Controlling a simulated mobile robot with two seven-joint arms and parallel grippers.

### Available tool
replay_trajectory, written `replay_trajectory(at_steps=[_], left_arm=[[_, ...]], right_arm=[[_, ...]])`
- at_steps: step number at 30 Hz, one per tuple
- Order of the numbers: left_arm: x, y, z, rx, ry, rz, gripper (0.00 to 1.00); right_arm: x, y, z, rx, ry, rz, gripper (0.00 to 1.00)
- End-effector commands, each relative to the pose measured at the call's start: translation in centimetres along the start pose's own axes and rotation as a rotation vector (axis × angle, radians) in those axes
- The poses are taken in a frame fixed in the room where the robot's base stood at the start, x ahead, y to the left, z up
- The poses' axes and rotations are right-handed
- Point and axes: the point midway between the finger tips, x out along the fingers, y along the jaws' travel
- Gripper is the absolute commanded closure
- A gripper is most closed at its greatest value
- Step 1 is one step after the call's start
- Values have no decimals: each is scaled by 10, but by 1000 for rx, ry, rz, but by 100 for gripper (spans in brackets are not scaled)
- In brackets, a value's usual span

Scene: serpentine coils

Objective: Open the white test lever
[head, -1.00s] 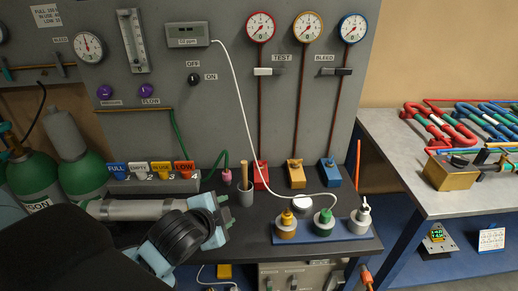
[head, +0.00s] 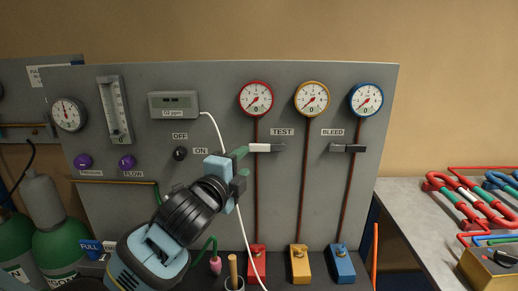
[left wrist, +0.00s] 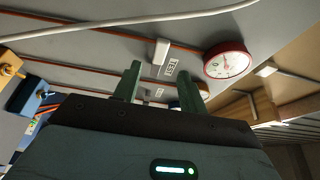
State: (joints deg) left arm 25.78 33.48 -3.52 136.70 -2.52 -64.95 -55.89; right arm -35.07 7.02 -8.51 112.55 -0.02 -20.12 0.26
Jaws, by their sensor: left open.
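My left gripper (head: 243,166) is open and empty, just left of the lever. Its upper green finger appears close to the lever's left end in the head view; I cannot tell whether they touch. In the left wrist view the open fingers (left wrist: 163,78) show apart with nothing between them. My right gripper is not in view.
A black bleed lever (head: 348,148) sits to the right. A white cable (head: 243,225) hangs from the O2 display (head: 173,105) and passes by my left gripper. Red (head: 256,98), yellow (head: 312,98) and blue (head: 366,99) gauges are above. A black knob (head: 180,154) is left of the gripper.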

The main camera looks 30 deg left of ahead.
Motion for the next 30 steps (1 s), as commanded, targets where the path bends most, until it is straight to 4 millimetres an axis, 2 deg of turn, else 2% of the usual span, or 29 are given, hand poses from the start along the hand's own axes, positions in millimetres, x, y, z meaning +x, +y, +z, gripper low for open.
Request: replay_trajectory(at_steps=[6, 19, 24, 30], left_arm=[[13, 0, 0, -2, -1, 0, 58], [68, 0, 0, -3, -1, 1, 58], [77, 0, 0, -1, 0, 1, 58], [78, 0, 0, -1, 1, 0, 58]], right_arm=[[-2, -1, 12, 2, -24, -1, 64], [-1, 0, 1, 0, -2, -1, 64], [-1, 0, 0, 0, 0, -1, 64], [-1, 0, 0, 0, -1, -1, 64]])
